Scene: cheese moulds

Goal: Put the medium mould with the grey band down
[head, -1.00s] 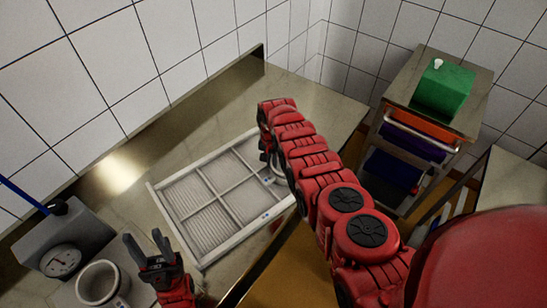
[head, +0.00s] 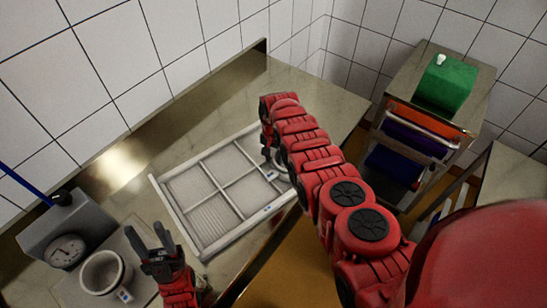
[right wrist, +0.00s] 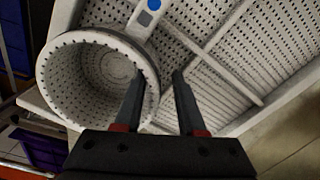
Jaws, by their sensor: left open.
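A white perforated round mould (right wrist: 62,82) shows in the right wrist view, its open mouth toward the camera, at the left over the white divided tray (right wrist: 253,15). My left gripper (head: 150,232) is open and empty, left of the tray (head: 183,222).
A second white mould (head: 88,272) stands at the scale (head: 38,232) on the left. Bare steel counter (head: 315,90) lies beyond the tray.

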